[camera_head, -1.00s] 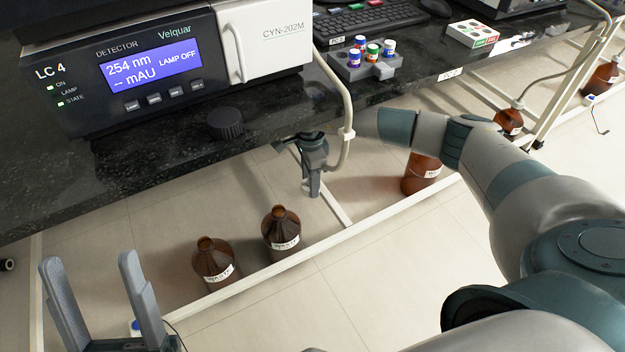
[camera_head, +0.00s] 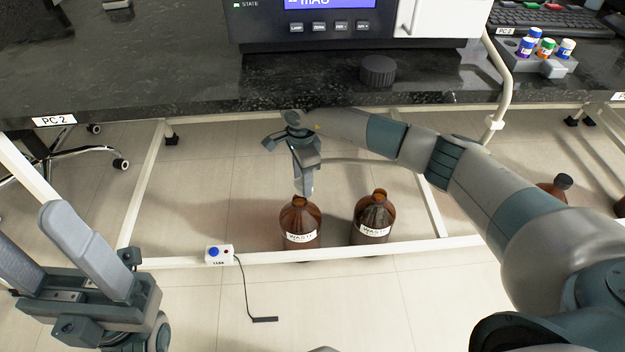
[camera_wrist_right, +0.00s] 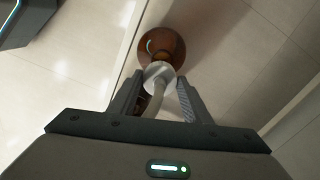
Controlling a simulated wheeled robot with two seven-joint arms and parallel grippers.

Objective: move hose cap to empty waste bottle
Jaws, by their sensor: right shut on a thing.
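My right gripper (camera_head: 304,178) is shut on the white hose cap (camera_wrist_right: 158,72), with the hose running up from the cap between the fingers. It is right over the mouth of the left brown waste bottle (camera_head: 300,225), which also shows beyond the cap in the right wrist view (camera_wrist_right: 162,42). My left gripper (camera_head: 30,222) is open and empty at the lower left.
The dark bench (camera_head: 200,85) overhangs the bottles, with a loose black cap (camera_head: 377,70) near its edge. A white frame rail (camera_head: 340,254) runs along the floor in front. A small white box (camera_head: 219,254) with a cable sits left of the bottles.

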